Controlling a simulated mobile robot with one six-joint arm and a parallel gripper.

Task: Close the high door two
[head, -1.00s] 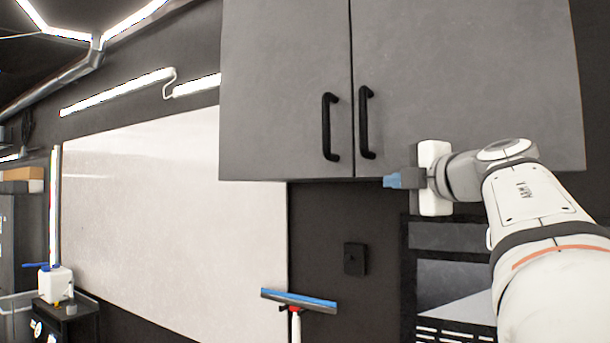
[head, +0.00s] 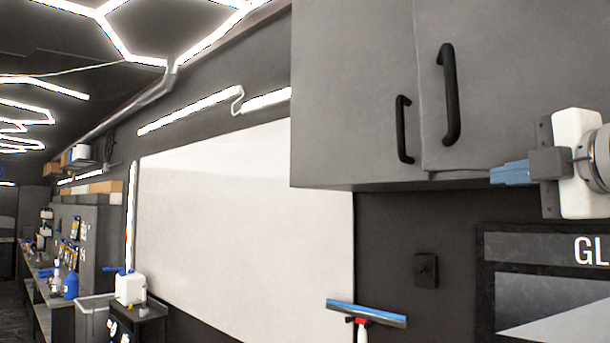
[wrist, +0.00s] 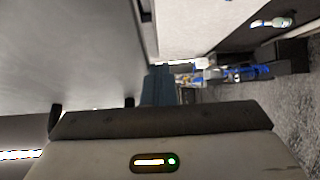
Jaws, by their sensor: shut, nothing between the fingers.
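The high grey cabinet has two doors side by side. The left door (head: 350,90) has a black handle (head: 402,128) near its right edge. The right door (head: 520,75) has a larger-looking black handle (head: 448,95) beside it, and its free edge appears to stand slightly out from the left door. How far it stands out is hard to tell. My gripper (head: 495,174), with blue fingers, is shut and empty, at the right door's lower edge, right of and below its handle. In the wrist view the blue fingers (wrist: 157,85) show beside a grey panel; contact cannot be judged.
A large white board (head: 240,210) covers the wall left of the cabinet. A blue squeegee (head: 366,312) stands below. A dark wall box (head: 426,270) and a framed screen (head: 550,290) are under the cabinet. A bench with bottles (head: 70,285) lies far left.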

